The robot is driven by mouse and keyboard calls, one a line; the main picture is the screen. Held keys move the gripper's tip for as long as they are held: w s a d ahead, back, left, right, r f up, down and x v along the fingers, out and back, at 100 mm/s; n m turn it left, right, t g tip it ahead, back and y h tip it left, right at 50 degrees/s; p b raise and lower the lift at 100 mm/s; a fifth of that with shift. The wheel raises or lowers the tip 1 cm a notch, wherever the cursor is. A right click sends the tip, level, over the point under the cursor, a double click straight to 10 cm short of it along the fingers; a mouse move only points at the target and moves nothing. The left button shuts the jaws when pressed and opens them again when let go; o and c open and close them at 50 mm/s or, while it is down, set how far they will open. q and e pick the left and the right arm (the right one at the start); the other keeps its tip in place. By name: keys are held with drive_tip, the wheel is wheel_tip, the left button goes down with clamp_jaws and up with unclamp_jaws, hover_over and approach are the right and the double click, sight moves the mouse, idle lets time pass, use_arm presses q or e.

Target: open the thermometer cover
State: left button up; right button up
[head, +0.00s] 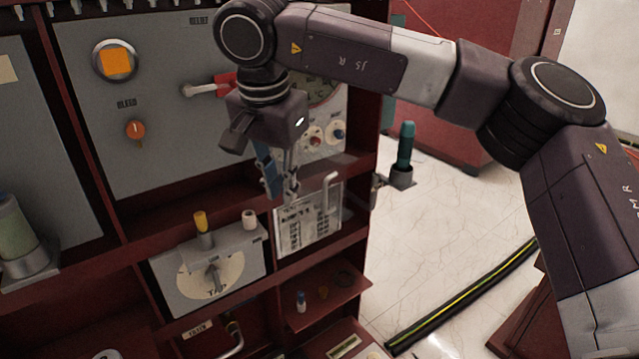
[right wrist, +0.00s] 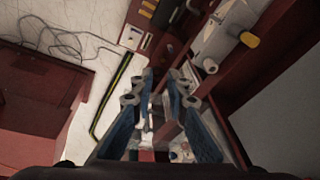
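My right gripper (head: 283,190) points down in front of the panel, just left of the handle. In the right wrist view its two blue fingers (right wrist: 160,88) are apart, with nothing clearly held. My left gripper is out of view.
A red-handled lever (head: 215,87) and an orange knob (head: 135,129) are left of my right gripper. A tap-dial box (head: 212,283) is at lower left, and a teal-topped post (head: 405,150) is at right. A striped cable (head: 465,297) lies on open floor.

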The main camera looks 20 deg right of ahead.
wheel_tip(320, 180, up, 3)
drive_tip(key=h, duration=0.2)
hover_over(324, 183)
drive_tip(key=s+a, duration=0.2)
drive_tip(key=shift+w+d+r+m, duration=0.1)
drive_tip(key=shift+w+d+m, duration=0.2)
drive_tip(key=p+x, duration=0.1)
drive_tip(key=x, duration=0.6)
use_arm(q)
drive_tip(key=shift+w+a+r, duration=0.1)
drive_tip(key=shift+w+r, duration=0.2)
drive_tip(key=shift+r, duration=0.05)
use_arm(e)
drive_tip(key=shift+t, duration=0.3)
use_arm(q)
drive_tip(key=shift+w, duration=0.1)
use_arm(e)
clamp_jaws()
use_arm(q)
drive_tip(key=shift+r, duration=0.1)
